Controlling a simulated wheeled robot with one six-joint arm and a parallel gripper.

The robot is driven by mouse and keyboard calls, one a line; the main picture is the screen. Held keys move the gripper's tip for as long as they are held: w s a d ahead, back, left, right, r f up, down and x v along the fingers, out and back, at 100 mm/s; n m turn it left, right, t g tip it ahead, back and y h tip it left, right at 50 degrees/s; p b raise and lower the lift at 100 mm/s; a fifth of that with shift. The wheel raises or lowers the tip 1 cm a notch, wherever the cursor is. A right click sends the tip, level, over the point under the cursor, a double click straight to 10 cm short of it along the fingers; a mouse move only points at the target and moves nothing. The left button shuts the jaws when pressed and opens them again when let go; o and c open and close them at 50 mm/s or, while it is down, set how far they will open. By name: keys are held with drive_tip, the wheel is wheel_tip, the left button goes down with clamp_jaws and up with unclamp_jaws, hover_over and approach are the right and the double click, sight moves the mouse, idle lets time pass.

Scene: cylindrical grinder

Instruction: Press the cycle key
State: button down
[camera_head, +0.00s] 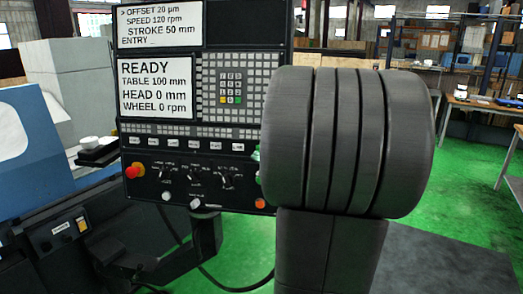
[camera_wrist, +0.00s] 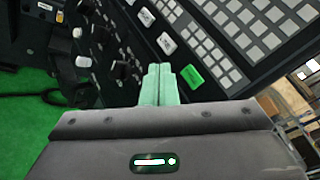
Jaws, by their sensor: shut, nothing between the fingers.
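The control panel (camera_head: 225,107) stands upright in the head view, with a row of labelled white keys (camera_head: 187,144) below its keypad. In the wrist view that row ends in a lit green key (camera_wrist: 191,76), the likely cycle key; its label is too small to read surely. My arm hides that key in the head view. My gripper (camera_wrist: 159,70) shows pale green fingers, shut and empty, with tips just left of the green key. I cannot tell if they touch the panel. The lower screen (camera_head: 155,88) reads READY, table 100 mm, head 0 mm, wheel 0 rpm.
Rotary knobs (camera_wrist: 124,70) lie left of my fingers in the wrist view. A red stop button (camera_head: 135,170) sits at the panel's lower left, and an orange button (camera_head: 260,203) at its lower right. The blue grinder (camera_head: 60,215) is at left; shelving (camera_head: 475,60) stands far right.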

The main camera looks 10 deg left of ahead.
drive_tip(key=shift+w+a+f, duration=0.1)
drive_tip(key=shift+w+f, duration=0.15)
drive_tip(key=shift+w, duration=1.15)
drive_tip(key=shift+w+a+f, duration=0.1)
drive_tip(key=shift+w+f, duration=0.1)
drive_tip(key=shift+w, duration=1.15)
drive_tip(key=shift+w+f, duration=0.1)
drive_tip(key=shift+w, duration=0.3)
